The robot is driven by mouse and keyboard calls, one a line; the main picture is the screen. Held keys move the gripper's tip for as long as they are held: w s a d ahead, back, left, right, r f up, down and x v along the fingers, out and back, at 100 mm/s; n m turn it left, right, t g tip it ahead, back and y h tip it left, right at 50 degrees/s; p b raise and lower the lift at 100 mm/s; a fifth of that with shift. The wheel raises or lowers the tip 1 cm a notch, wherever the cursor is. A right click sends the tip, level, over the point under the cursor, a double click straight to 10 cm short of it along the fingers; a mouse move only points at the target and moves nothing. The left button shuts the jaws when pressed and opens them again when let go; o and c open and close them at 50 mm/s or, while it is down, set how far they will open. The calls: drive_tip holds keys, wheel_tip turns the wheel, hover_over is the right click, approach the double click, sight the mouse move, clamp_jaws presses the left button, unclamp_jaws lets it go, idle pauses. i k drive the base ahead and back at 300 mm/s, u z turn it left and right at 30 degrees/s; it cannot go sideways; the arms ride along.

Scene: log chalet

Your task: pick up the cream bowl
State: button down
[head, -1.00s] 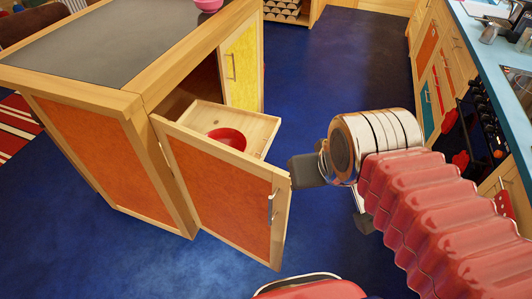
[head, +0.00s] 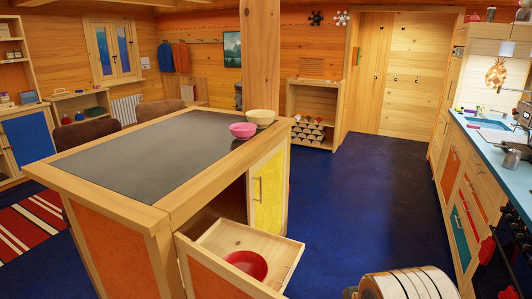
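The cream bowl (head: 261,117) stands upright on the far right corner of the island's dark top (head: 140,155). A pink bowl (head: 243,131) stands just in front of it and to its left, overlapping its edge in the picture. My arm's round metal wrist shows at the bottom right edge of the head view. The gripper's fingers are outside the picture, so their state is hidden. My arm is well below and to the right of the cream bowl, apart from it.
A wooden post (head: 260,55) rises behind the island.

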sight(262, 119)
drive_tip(key=k, duration=1)
drive_tip(key=z, duration=0.75)
drive_tip(key=i, duration=1.8)
